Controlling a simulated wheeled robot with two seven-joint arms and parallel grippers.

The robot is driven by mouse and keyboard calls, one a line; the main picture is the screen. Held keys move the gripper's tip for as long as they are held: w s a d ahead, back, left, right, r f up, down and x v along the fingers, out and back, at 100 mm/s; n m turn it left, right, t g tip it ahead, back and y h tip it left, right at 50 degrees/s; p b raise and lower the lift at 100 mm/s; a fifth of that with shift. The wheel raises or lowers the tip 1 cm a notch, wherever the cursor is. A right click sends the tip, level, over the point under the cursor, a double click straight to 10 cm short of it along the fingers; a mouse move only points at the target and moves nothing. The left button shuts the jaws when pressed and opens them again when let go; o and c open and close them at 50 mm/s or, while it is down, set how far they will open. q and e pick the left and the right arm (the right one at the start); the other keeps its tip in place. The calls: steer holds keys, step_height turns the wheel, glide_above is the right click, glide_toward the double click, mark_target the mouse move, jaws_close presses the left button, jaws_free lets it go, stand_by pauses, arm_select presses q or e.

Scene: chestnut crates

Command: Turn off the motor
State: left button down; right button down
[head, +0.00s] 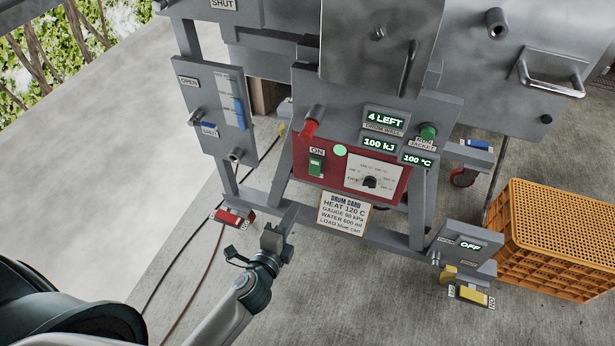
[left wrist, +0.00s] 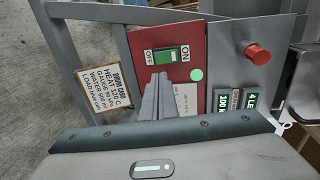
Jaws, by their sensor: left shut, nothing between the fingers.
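A green rocker switch (head: 316,163) sits on the red panel (head: 301,150) at the machine's front, with an ON label above it. The switch (left wrist: 165,56) also shows in the left wrist view, between ON and OFF labels. My left gripper (head: 290,212) is shut and empty, below and left of the red panel in the head view. In the left wrist view its fingers (left wrist: 158,80) point up toward the switch, apparently apart from it. A small box (head: 465,243) at lower right displays OFF. No label reading motor is legible. My right gripper is not in view.
A dial (head: 370,182) and red knob (head: 309,128) are near the switch. The drum card (head: 342,213) hangs below the panel. A red pedal (head: 230,217) and yellow pedal (head: 473,295) are low down. An orange crate (head: 550,235) stands right. Cables cross the floor at left.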

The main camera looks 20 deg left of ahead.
arm_select(q)
steer(key=shift+w, duration=0.15)
glide_toward(315, 172)
steer(key=w, duration=0.2)
steer(key=w+f, duration=0.1)
steer(key=w, duration=0.2)
steer(key=shift+w+f, duration=0.1)
steer(key=shift+w, duration=0.55)
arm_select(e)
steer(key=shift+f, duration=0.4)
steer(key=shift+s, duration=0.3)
arm_select(q)
steer(key=b, duration=0.2)
steer(key=shift+w+d+f+t+b, duration=0.1)
steer(key=shift+w+f+t+b, duration=0.15)
steer(key=shift+t+b, duration=0.1)
steer(key=shift+r, duration=0.2)
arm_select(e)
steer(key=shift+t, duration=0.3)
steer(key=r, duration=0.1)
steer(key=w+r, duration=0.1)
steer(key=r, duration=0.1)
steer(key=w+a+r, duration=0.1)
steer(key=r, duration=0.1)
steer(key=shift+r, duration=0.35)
